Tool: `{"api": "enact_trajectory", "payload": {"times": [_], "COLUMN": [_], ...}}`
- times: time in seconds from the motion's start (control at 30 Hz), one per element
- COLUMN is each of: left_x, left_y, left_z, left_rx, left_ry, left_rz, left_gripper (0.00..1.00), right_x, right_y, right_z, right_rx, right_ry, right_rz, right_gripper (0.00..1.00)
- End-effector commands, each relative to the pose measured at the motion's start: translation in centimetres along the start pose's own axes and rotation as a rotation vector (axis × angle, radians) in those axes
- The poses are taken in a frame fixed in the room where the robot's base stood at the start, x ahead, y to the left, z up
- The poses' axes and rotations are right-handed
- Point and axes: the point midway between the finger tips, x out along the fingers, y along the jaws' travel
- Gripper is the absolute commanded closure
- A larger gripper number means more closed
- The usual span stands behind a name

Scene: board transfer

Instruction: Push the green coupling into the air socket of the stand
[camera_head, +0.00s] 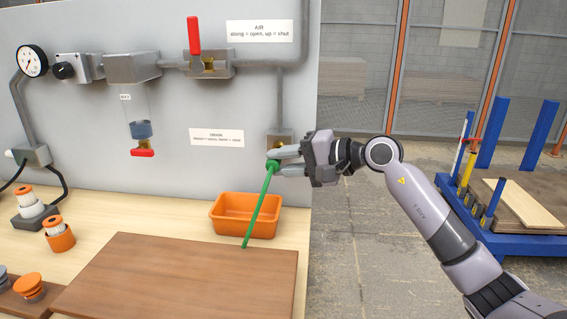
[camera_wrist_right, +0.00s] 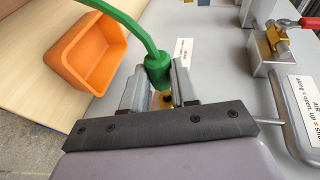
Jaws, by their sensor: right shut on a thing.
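The green coupling (camera_head: 271,164) sits at the upper end of a green hose (camera_head: 258,208). My right gripper (camera_head: 273,162) is shut on it, just below the air socket (camera_head: 280,142) on the stand's grey panel. In the right wrist view the coupling (camera_wrist_right: 158,68) is between the two grey fingers of the gripper (camera_wrist_right: 159,67). A brass ring with a dark opening, apparently the socket (camera_wrist_right: 166,99), shows beyond the coupling's end. The opening looks uncovered; I cannot tell whether they touch. My left gripper is not in view.
An orange bin (camera_head: 245,217) stands on the bench below the gripper. A brown board (camera_head: 180,275) lies in front, with the hose's lower end by its far edge. The red-handled air valve (camera_head: 208,63) is on the panel above.

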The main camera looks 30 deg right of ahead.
Motion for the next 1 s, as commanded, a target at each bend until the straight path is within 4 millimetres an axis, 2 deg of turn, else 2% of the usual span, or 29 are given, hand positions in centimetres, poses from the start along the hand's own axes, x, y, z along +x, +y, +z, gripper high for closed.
{"api": "enact_trajectory", "payload": {"times": [1.0], "left_x": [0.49], "left_y": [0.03], "left_z": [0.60], "left_rx": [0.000], "left_ry": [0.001], "left_rz": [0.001], "left_gripper": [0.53], "right_x": [0.00], "right_y": [-0.06], "right_z": [0.01], "right_rx": [0.000], "right_ry": [0.000], "right_rz": [-0.001], "right_gripper": [1.00]}}
